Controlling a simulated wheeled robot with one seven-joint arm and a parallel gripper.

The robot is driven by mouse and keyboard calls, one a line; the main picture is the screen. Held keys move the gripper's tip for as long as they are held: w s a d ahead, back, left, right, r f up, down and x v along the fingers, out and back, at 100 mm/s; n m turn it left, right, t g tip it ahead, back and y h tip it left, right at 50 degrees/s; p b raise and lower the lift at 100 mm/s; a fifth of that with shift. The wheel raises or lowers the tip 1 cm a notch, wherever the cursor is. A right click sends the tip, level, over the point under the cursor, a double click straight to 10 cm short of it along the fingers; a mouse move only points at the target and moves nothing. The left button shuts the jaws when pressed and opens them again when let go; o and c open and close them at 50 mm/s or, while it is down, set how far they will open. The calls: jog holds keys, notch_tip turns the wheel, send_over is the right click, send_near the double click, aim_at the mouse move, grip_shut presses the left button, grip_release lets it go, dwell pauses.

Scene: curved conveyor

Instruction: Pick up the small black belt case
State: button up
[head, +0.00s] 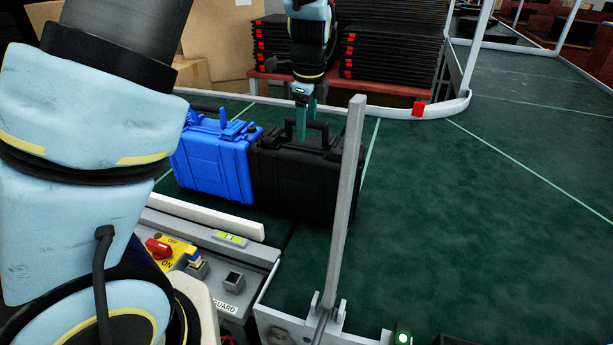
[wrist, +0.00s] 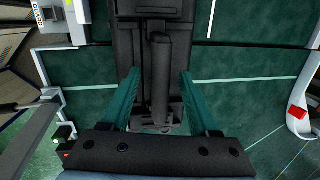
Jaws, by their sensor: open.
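The small black belt case (head: 300,180) stands upright on the green conveyor belt, with its handle on top. A blue case (head: 215,160) stands close on its left. My gripper (head: 302,135) is above the black case, pointing down, with its fingers at the height of the handle. In the wrist view the black case (wrist: 152,25) lies between and beyond the two green fingers of my gripper (wrist: 157,85). The fingers are open, one on each side of the handle (wrist: 160,75), with a gap to it on both sides. The post hides part of the case's right side in the head view.
A grey upright post (head: 349,190) stands just in front of the black case's right side. A control panel (head: 200,265) is at the front left. Stacked black trays (head: 395,45) and cardboard boxes (head: 222,40) stand behind. The belt (head: 470,220) is clear to the right.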

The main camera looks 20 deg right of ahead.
grip_shut()
dwell(0.5)
dwell(0.8)
jog(key=shift+r, duration=0.1)
